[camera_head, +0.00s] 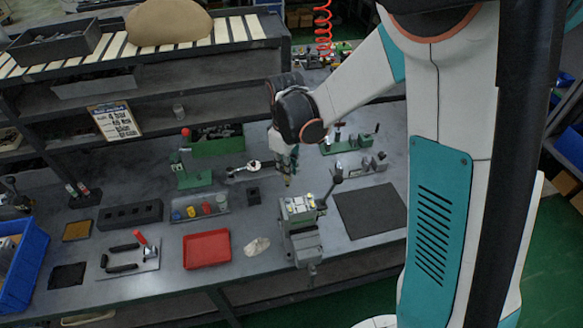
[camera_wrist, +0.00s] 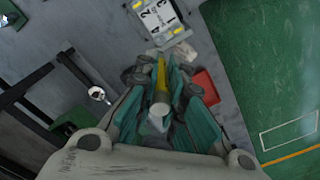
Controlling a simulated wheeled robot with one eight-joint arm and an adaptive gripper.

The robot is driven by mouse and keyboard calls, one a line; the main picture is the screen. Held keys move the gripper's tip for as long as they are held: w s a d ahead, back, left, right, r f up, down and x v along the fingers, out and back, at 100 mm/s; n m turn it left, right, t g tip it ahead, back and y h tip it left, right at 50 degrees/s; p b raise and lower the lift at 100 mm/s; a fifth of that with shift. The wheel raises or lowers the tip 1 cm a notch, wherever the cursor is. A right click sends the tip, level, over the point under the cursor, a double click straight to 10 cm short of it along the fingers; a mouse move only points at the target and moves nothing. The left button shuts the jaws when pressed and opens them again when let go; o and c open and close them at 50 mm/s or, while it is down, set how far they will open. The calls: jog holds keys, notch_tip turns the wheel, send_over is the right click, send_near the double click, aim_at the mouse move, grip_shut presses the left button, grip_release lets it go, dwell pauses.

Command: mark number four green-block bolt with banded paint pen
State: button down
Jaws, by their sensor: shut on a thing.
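My gripper (camera_head: 287,172) is shut on a paint pen, with its fingers pointing down above the bench. In the wrist view the pen (camera_wrist: 161,80) shows a yellow length and a pale end between the teal fingers (camera_wrist: 160,98); I cannot make out its bands. A block with a pale, numbered top (camera_head: 299,205) sits in a grey vise (camera_head: 303,243), just below and right of the pen tip. The block's top (camera_wrist: 160,20) shows numbers and yellow spots at the top of the wrist view. The pen looks apart from it.
A red tray (camera_head: 207,249) and a crumpled pale cloth (camera_head: 257,246) lie left of the vise. A dark mat (camera_head: 370,211) lies right. A rack of coloured pots (camera_head: 200,208) and a green stand (camera_head: 190,176) are farther left. The vise handle (camera_head: 334,181) rises near my gripper.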

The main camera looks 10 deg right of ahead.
aim_at(287, 182)
jog(key=shift+f, duration=0.1)
jog(key=shift+f+b, duration=2.6)
jog(key=shift+f, duration=0.05)
jog(key=shift+f, duration=0.2)
jog(key=shift+r, duration=0.1)
jog(key=shift+r+p, duration=1.3)
jog(key=shift+r, duration=1.15)
jog(key=shift+f, duration=0.1)
